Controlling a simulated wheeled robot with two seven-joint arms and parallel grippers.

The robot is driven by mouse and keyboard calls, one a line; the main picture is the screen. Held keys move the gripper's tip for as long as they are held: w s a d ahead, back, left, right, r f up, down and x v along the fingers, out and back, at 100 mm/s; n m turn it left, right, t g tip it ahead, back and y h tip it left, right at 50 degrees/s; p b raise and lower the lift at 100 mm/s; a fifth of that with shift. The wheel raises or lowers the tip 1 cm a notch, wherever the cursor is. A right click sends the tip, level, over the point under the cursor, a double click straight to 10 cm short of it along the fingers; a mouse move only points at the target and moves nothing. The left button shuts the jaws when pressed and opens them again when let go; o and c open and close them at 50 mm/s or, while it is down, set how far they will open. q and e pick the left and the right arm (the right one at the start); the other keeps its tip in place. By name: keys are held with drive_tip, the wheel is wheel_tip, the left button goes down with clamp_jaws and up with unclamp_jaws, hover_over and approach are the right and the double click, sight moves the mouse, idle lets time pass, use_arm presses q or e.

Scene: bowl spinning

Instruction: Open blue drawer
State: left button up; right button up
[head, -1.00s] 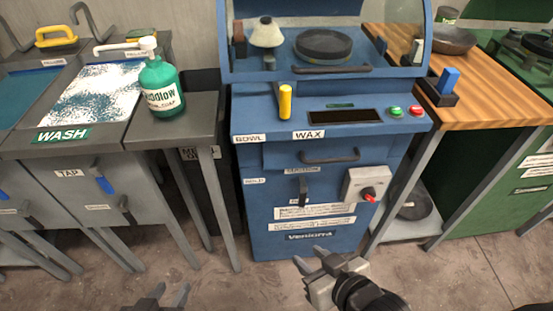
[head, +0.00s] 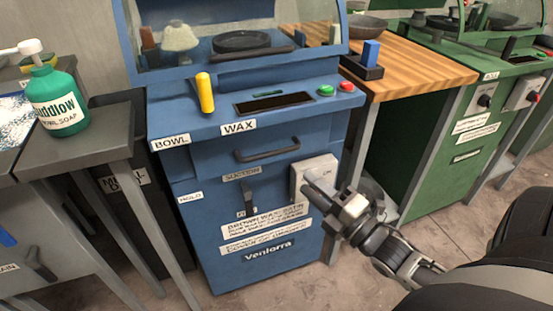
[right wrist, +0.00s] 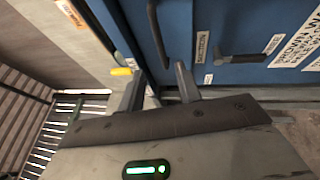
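The blue drawer (head: 215,161) is in the front of the blue machine, below the WAX label, and looks closed. Its dark bar handle (head: 267,155) runs across the front and also shows in the right wrist view (right wrist: 157,35), beyond the fingers. My right gripper (head: 318,202) is open and empty, below and to the right of the handle, overlapping the pale switch box in the head view. Its two spread fingers show in the right wrist view (right wrist: 160,75), apart from the handle. My left gripper is out of view.
The switch box (head: 307,176) and a dark lever (head: 247,196) sit below the drawer. A yellow knob (head: 205,93) stands on the machine top. A green soap bottle (head: 57,101) stands on the left table. A wooden-topped bench (head: 420,67) stands at the right.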

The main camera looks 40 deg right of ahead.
sight(277, 158)
drive_tip(key=x, duration=1.1)
drive_tip(key=shift+f+b, duration=0.1)
drive_tip(key=shift+b, duration=0.2)
drive_tip(key=shift+s, duration=0.1)
clamp_jaws()
